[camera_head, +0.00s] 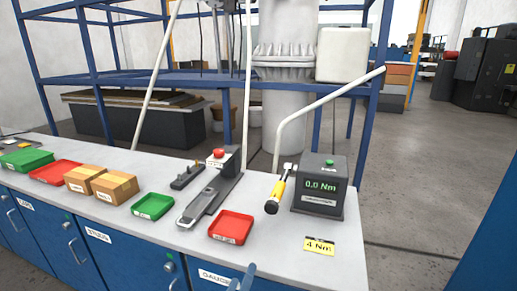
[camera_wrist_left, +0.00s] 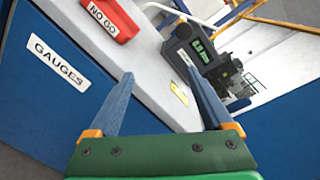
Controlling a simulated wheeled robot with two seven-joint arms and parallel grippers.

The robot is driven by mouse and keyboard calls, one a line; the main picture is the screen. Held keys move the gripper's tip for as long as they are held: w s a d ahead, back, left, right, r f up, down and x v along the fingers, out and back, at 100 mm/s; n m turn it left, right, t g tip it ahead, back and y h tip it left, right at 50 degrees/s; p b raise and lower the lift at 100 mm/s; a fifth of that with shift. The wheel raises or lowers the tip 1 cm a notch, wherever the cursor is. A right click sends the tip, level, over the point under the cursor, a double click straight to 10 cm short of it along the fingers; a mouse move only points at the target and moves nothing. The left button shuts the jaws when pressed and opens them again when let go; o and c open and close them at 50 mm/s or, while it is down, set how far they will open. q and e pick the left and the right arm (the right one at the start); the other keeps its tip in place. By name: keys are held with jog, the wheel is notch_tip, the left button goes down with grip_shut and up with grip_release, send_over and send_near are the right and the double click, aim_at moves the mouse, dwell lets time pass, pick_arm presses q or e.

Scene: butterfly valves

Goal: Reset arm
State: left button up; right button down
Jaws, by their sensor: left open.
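My left gripper (camera_head: 243,279) shows only as blue fingertips at the bottom edge of the head view, in front of the bench. In the left wrist view its two blue fingers (camera_wrist_left: 160,75) stand wide apart with nothing between them. The workbench (camera_head: 345,258) has a pale top and blue cabinet fronts. My right gripper is in neither view.
A torque tester (camera_head: 321,187) reading 0.0 Nm stands at the bench's right, with a yellow-black tool (camera_head: 280,190) beside it. A red tray (camera_head: 231,228), green tray (camera_head: 153,206) and cardboard boxes (camera_head: 115,186) lie leftward. A yellow 4 Nm label (camera_head: 319,245) lies in front.

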pick_arm(q)
jog(key=s+a+f+n+g+y, duration=0.1)
jog(key=s+a+f+n+g, duration=0.2)
jog(key=f, duration=0.5)
jog(key=s+a+f+n+g+y, duration=0.1)
jog(key=s+a+f+n+g, duration=0.15)
jog(key=f+n, duration=0.4)
jog(key=s+a+f+n+g+y, duration=0.1)
jog(key=s+a+f+n+g, duration=0.2)
jog(key=f, duration=0.7)
jog(key=s+a+f+n+g, duration=0.2)
jog(key=s+f+n, duration=0.2)
jog(key=s, duration=0.6)
jog(key=s+a+f+n+g+y, duration=0.1)
jog(key=s+f+n, duration=0.4)
jog(key=s, duration=0.5)
jog(key=s+a+f+n+g, duration=0.3)
jog(key=s+f+n+g, duration=0.1)
jog(key=s, duration=0.5)
jog(key=shift+s+f+y, duration=0.3)
jog(key=shift+s+f, duration=0.1)
jog(key=shift+f, duration=0.2)
